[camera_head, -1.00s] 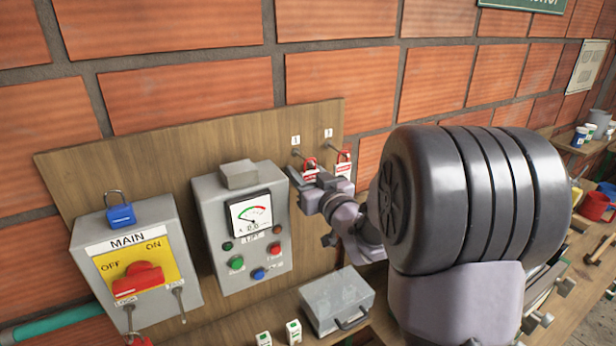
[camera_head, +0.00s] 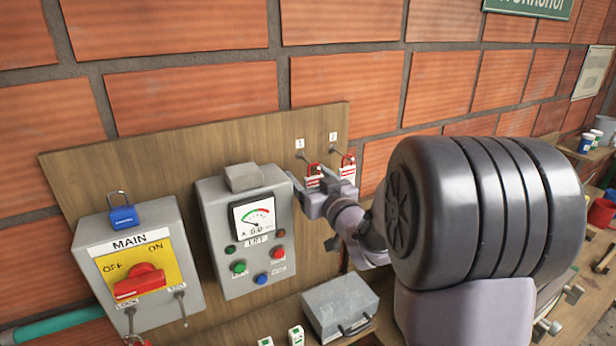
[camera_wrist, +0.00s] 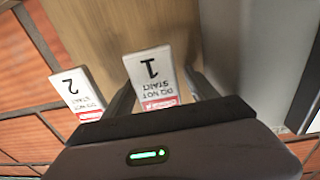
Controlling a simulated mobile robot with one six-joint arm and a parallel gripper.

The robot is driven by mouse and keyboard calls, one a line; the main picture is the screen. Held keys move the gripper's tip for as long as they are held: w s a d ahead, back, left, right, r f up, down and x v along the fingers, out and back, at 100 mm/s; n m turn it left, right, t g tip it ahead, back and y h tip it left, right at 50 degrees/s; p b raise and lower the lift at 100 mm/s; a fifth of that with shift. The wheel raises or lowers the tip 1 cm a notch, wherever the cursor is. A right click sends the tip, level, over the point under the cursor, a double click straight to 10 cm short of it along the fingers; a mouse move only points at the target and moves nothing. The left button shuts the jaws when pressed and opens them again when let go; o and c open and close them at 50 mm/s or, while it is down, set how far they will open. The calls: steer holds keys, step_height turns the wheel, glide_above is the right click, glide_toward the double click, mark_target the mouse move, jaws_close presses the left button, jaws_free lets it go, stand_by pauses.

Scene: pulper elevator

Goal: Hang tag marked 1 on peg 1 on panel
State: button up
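The tag marked 1 (camera_wrist: 152,80) is white with a red band. In the head view it hangs from a red loop (camera_head: 313,168) close to the outer end of the left peg, peg 1 (camera_head: 301,156); whether the loop is fully over the peg is too small to tell. My gripper (camera_head: 309,184) is at this tag, just below the peg. A second tag, marked 2 (camera_wrist: 78,92), hangs at the right peg (camera_head: 336,151).
The wooden panel (camera_head: 120,160) carries a grey meter box (camera_head: 215,215) close left of my gripper and a MAIN switch box (camera_head: 90,240) with a blue padlock (camera_head: 123,217). A grey case (camera_head: 335,300) stands on the bench below.

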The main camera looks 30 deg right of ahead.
steer(key=s+b, duration=0.7)
steer(key=s, duration=1)
steer(key=s+a+f+m+g+h+b, duration=0.1)
steer(key=s+a+f+m+g+b, duration=0.15)
steer(key=f, duration=0.35)
steer(key=s+a+f+m+g+h+b, duration=0.1)
steer(key=s+a+f+g+b, duration=0.1)
steer(key=f+b, duration=0.3)
steer(key=s+a+f+m+g+h+b, duration=0.1)
steer(key=s+a+f+m+g+b, duration=0.15)
steer(key=f, duration=0.45)
steer(key=s+a+f+n+g+y+b, duration=0.1)
steer(key=s+a+f+g+y, duration=0.1)
steer(key=s+a+f, duration=0.2)
steer(key=s+a+f+g+y+b, duration=0.1)
steer(key=s+a+f+g+y, duration=0.2)
steer(key=a, duration=0.6)
steer(key=shift+s+f+n, duration=0.4)
steer(key=shift+s+f, duration=0.15)
steer(key=shift+s, duration=0.65)
